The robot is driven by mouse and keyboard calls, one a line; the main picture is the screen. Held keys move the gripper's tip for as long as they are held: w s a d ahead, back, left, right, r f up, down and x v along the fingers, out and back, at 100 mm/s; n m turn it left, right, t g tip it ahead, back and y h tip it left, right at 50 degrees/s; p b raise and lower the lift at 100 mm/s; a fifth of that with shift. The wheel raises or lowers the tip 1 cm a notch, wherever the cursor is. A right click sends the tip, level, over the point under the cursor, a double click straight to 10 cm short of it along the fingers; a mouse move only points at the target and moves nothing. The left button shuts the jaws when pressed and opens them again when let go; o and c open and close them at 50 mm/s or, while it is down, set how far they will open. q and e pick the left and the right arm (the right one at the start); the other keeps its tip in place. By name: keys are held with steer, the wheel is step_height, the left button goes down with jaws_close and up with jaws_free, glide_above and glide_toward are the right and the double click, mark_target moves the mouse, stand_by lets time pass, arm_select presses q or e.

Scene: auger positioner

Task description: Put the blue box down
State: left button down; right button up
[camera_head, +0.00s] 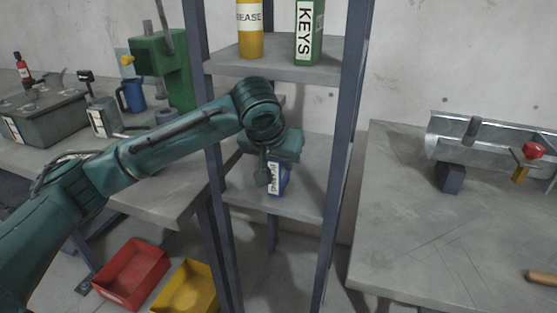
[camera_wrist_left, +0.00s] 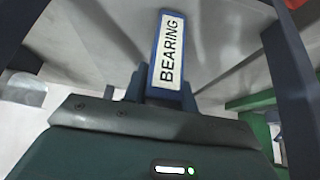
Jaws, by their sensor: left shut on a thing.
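The blue box (camera_head: 285,181) with a white label is at the middle shelf (camera_head: 300,206) of the rack in the head view. In the left wrist view the blue box (camera_wrist_left: 169,58) shows its label, which reads BEARING. My left gripper (camera_head: 272,174) is shut on the box from above, and its body hides the upper part. The box looks upright and low over the shelf surface; I cannot tell whether its base touches. My right gripper is not in view.
The upper shelf (camera_head: 285,73) holds a yellow grease container (camera_head: 250,30) and a green KEYS box (camera_head: 309,32). Dark rack posts (camera_head: 347,150) stand close on both sides. Red (camera_head: 131,274) and yellow (camera_head: 186,288) bins are low at left. The middle shelf's front is bare.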

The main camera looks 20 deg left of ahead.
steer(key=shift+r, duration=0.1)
arm_select(q)
steer(key=c, duration=1.1)
jaws_free()
steer(key=shift+f, duration=0.1)
steer(key=p+v, duration=0.1)
steer(key=v, duration=1.1)
steer(key=shift+r, duration=0.2)
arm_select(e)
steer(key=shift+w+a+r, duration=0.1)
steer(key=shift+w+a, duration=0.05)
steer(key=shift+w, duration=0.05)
arm_select(q)
steer(key=shift+f, duration=0.1)
